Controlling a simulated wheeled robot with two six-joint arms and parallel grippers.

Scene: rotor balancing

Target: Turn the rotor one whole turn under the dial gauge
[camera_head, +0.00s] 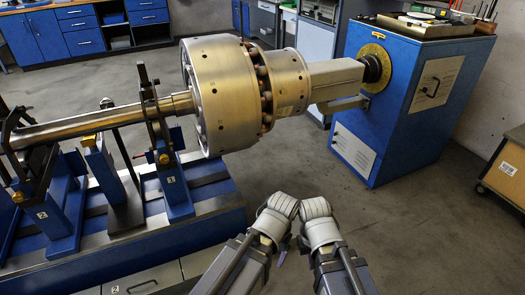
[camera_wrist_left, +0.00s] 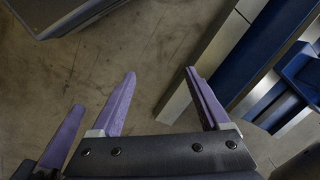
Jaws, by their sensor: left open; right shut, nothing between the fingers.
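The rotor (camera_head: 228,100) is a large silver drum with bolt holes and a flange of dark bolts. It lies level, its long shaft (camera_head: 95,120) running left over blue supports marked 1 and 2. Its right end meets a grey coupling on the blue drive cabinet (camera_head: 405,90). I cannot make out a dial gauge. My right gripper (camera_head: 304,243) is low at bottom centre, mostly hidden by its wrist, and shut on nothing. My left gripper (camera_wrist_left: 160,73) shows two purple fingers apart with bare floor between them. Both are well short of the rotor, below and right of it.
The blue machine bed (camera_head: 170,232) with metal rails fills the lower left; its edge also shows in the left wrist view (camera_wrist_left: 262,48). Blue drawers (camera_head: 85,42) line the back. The floor (camera_head: 300,165) below the rotor's right side is clear.

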